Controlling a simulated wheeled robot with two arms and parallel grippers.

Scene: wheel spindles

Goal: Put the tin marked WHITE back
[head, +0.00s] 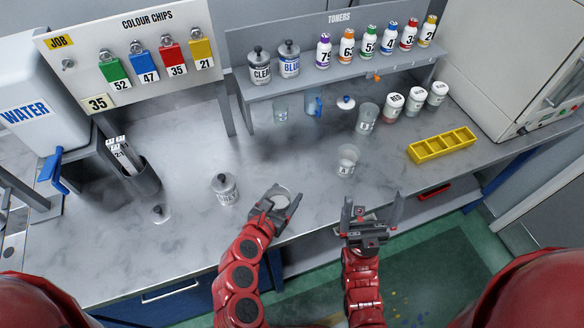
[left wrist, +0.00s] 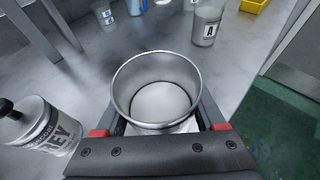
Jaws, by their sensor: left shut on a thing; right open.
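My left gripper (head: 279,202) is shut on an open metal tin (left wrist: 155,84) and holds it near the counter's front edge. The tin has no lid and shows pale white contents inside; its label is hidden. The left wrist view shows the jaws on either side of it. A loose lid with a dark knob (head: 160,213) lies on the counter at the left. The lidded GREY tin (head: 225,189) stands just left of my left gripper and also shows in the left wrist view (left wrist: 42,127). My right gripper (head: 372,208) is open and empty near the front edge.
The shelf (head: 330,78) bears CLEAR (head: 260,68) and BLUE (head: 289,60) tins and several toner bottles, with bare space between. A cup marked A (head: 347,160) stands behind my right gripper. A yellow tray (head: 442,147) lies right. Glasses and jars stand under the shelf.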

